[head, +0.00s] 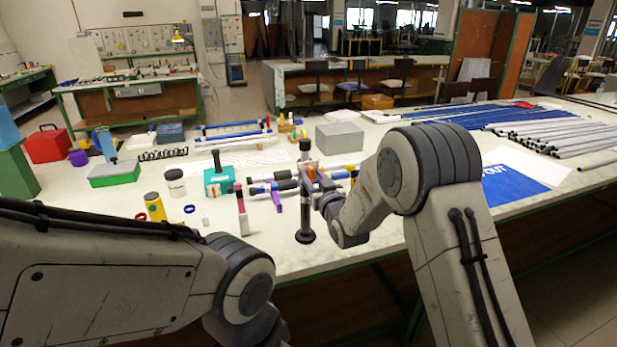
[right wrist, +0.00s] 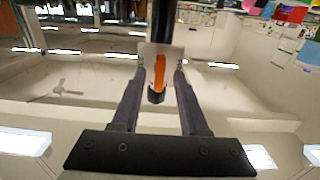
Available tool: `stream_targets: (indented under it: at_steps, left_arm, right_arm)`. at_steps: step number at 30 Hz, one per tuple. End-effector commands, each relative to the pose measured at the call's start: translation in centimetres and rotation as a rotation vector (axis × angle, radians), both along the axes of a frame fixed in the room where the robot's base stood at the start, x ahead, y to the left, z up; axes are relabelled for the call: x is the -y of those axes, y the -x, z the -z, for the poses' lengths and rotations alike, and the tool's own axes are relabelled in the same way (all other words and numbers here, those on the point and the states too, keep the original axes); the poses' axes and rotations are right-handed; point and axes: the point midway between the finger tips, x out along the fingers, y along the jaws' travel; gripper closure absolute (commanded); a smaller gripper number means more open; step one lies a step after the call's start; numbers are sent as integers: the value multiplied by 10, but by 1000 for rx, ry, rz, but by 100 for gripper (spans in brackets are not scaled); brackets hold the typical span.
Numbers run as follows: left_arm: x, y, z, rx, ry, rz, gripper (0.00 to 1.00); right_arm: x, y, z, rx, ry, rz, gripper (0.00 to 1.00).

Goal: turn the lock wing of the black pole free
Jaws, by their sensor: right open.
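The black pole (head: 306,207) stands upright on a round black base near the table's front edge, in the middle of the head view. Its orange lock wing (right wrist: 160,74) shows in the right wrist view, beside the dark pole (right wrist: 163,18). My right gripper (right wrist: 160,68) is open, with one finger on each side of the wing and a gap to both. In the head view the right gripper (head: 316,184) is at the pole's upper part and hides some of it. My left arm comes in from the left, but its gripper is out of view.
Left of the pole stand a teal box (head: 217,182), a white jar (head: 175,184) and a yellow cylinder (head: 155,207). Behind is a grey box (head: 339,137). Grey rods (head: 560,133) and a blue-and-white sheet (head: 512,189) lie at right.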

Motion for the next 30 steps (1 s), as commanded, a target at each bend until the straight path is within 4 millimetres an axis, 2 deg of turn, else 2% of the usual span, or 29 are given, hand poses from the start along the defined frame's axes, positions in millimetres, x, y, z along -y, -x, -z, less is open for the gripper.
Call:
stream_targets:
  at_steps: [1,2,3,5,8,9,12,20,30]
  left_arm:
    - [0,0,0,0,0,0,50]
    - [0,0,0,0,0,0,50]
    - [0,0,0,0,0,0,50]
    - [0,0,0,0,0,0,50]
    - [0,0,0,0,0,0,50]
    - [0,0,0,-1,1,0,50]
    - [0,0,1,0,0,0,50]
    - [0,0,14,0,0,0,50]
    - [0,0,52,0,0,0,50]
  right_arm:
    - [0,0,0,0,0,0,56]
    - [0,0,0,0,0,0,64]
    - [0,0,0,0,0,0,79]
    - [0,0,0,0,0,0,100]
    - [0,0,0,0,0,0,100]
    - [-21,1,0,1,-1,-7,100]
    - [-7,0,0,1,3,-1,100]
    - [1,0,3,21,70,2,100]
    - [-1,1,6,104,320,1,100]
